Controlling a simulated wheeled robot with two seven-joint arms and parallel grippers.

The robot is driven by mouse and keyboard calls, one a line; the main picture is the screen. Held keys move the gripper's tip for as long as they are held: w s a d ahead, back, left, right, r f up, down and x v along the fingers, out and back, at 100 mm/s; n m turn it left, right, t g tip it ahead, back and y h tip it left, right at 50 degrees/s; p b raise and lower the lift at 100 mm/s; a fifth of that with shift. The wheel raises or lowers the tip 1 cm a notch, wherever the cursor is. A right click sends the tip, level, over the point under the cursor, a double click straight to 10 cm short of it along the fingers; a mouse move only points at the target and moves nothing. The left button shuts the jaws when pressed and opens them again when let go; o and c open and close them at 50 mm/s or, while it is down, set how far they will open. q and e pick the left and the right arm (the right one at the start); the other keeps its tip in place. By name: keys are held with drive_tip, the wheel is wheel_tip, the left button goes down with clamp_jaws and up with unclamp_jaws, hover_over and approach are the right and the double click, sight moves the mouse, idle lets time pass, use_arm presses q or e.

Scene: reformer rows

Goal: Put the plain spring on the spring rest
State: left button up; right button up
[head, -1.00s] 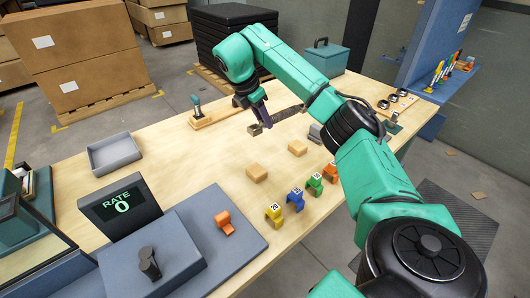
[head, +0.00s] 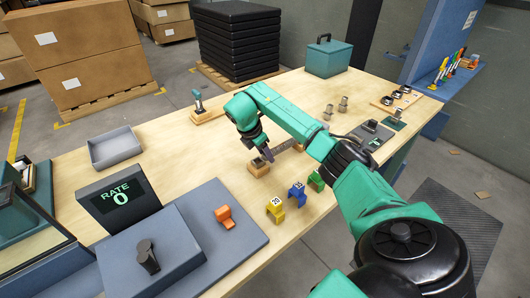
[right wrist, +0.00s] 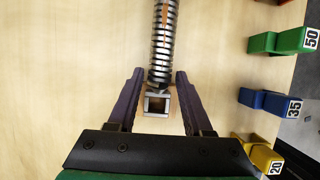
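The plain spring (head: 284,147) is a grey metal coil with a square hollow end; it also shows in the right wrist view (right wrist: 160,55). It lies along the spring rest, small wooden blocks (head: 257,170) on the table, with its near end over the front block. The other block is mostly hidden by my right arm. My right gripper (head: 262,155) is just above the near end. In the right wrist view its purple fingers (right wrist: 158,95) stand apart on both sides of the square end, with gaps. My left gripper is out of view.
Numbered yellow (head: 275,209), blue (head: 297,194) and green (head: 316,181) blocks stand to the right of the rest. A grey panel with a rate display (head: 120,200) is at front left. A grey tray (head: 115,148) and teal box (head: 327,58) are farther back.

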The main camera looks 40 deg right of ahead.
drive_tip(key=shift+o, duration=0.3)
drive_tip(key=b+v, duration=0.1)
drive_tip(key=v, duration=0.4)
drive_tip(key=shift+w+r+b, duration=0.15)
drive_tip(key=shift+r+b, duration=0.15)
drive_tip(key=shift+r, duration=0.1)
drive_tip(key=p+v, duration=0.2)
drive_tip(key=v, duration=0.4)
drive_tip(key=shift+r, duration=0.25)
drive_tip(key=shift+a+p, duration=0.1)
drive_tip(key=shift+p, duration=0.2)
